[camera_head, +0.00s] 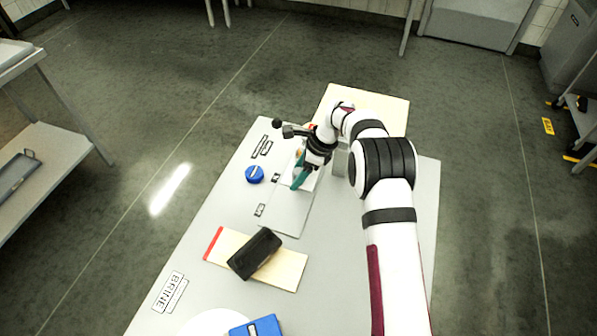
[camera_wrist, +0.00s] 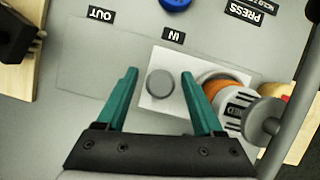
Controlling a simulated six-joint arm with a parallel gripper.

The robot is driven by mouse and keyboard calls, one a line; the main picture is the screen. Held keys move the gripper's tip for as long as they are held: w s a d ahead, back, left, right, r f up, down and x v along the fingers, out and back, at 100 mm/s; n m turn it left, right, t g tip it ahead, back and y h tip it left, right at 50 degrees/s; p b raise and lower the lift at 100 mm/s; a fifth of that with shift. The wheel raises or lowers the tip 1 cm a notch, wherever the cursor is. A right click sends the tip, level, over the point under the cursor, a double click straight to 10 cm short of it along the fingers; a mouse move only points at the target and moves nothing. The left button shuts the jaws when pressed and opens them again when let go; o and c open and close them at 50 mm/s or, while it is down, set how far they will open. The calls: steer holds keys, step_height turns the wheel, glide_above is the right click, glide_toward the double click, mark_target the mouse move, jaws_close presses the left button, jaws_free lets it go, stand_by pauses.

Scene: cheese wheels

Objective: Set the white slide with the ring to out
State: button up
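The white slide (camera_wrist: 185,62) lies at the right end of a grey track plate (camera_wrist: 85,60), beside the IN label (camera_wrist: 173,34). The OUT label (camera_wrist: 101,14) is by the track's left end. A round grey knob (camera_wrist: 160,83) is on the slide. An orange-rimmed round part (camera_wrist: 222,78) is at the slide's right edge, partly behind my right finger. My gripper (camera_wrist: 158,74) is open, its teal fingers either side of the knob in the wrist view. Contact cannot be told. In the head view my gripper (camera_head: 299,178) hides most of the slide.
A blue knob (camera_head: 255,174) stands left of the track. A black block (camera_head: 255,254) rests on a wooden board (camera_head: 285,270) with a red end. A lever (camera_wrist: 268,120) stands right of the slide. A BRINE label (camera_head: 170,291) and a blue box (camera_head: 257,328) are nearer.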

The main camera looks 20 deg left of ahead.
jaws_close()
stand_by(1.3)
